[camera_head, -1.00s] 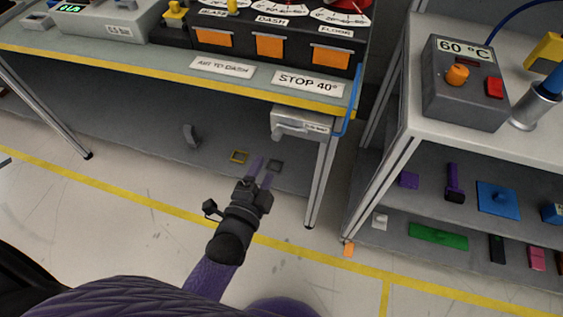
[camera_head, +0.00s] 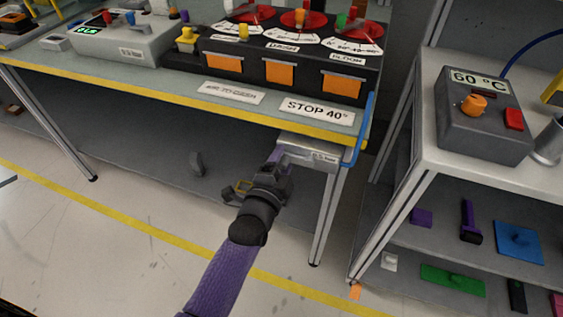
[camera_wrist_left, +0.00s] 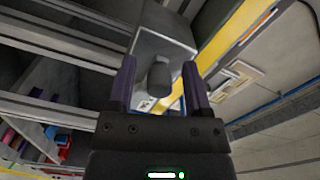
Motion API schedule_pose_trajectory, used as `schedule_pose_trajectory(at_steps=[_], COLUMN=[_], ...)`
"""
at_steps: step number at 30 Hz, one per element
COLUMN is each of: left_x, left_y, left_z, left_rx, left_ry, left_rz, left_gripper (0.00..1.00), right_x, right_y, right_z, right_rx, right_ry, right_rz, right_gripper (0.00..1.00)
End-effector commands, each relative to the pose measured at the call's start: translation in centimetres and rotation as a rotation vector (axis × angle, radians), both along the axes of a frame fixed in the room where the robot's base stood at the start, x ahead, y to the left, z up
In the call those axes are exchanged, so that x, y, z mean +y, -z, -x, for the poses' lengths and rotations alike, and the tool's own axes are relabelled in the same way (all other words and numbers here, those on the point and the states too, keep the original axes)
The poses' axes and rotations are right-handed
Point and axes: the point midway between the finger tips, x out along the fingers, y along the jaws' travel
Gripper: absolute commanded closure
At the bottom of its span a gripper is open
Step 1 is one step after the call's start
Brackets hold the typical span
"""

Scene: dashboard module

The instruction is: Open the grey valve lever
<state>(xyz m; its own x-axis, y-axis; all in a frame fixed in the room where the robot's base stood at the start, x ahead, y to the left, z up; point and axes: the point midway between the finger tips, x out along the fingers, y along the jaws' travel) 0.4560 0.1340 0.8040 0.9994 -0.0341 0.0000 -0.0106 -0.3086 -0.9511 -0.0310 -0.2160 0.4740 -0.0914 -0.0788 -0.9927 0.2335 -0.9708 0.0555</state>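A light grey box (camera_head: 310,152) hangs under the right end of the workbench's front edge. In the left wrist view the box (camera_wrist_left: 160,45) carries a dark grey, rounded lever (camera_wrist_left: 159,78). My left gripper (camera_head: 277,158) is raised to the box's left side, its purple fingers pointing up at it. In the wrist view the two fingers of the gripper (camera_wrist_left: 159,66) are apart, with the lever between them and visible gaps on both sides. In the head view the lever is hidden behind the gripper. My right gripper is not in view.
The workbench (camera_head: 130,82) has a yellow front edge and a metal leg (camera_head: 328,215) right of my gripper. A blue handle or pipe (camera_head: 361,130) runs beside the box. A shelf unit (camera_head: 405,195) with a 60 °C box (camera_head: 483,115) stands at the right.

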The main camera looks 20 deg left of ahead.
Motion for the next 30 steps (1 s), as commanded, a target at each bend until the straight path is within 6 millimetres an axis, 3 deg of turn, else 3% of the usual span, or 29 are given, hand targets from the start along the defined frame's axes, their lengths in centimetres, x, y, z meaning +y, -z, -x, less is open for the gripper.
schedule_pose_trajectory(at_steps=[1, 6, 9, 20, 30], left_x=[0.0, 0.0, 0.0, 0.0, -0.2], left_y=[0.0, 0.0, 0.0, 0.2, 1.4], left_z=[0.0, 0.0, 0.0, 0.0, 0.0], left_rx=[0.000, 0.000, 0.000, 0.002, 0.010], left_ry=[0.000, 0.000, 0.000, 0.000, 0.001], left_rz=[0.000, 0.000, 0.000, 0.028, 0.247], left_gripper=[0.49, 0.85, 1.00, 1.00, 1.00], right_x=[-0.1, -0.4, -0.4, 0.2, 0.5], right_y=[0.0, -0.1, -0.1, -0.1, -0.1], right_z=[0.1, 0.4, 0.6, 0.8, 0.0], right_rx=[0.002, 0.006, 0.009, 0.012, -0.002], right_ry=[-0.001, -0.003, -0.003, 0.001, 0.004], right_rz=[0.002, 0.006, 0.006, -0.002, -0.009], right_gripper=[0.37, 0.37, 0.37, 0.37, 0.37])
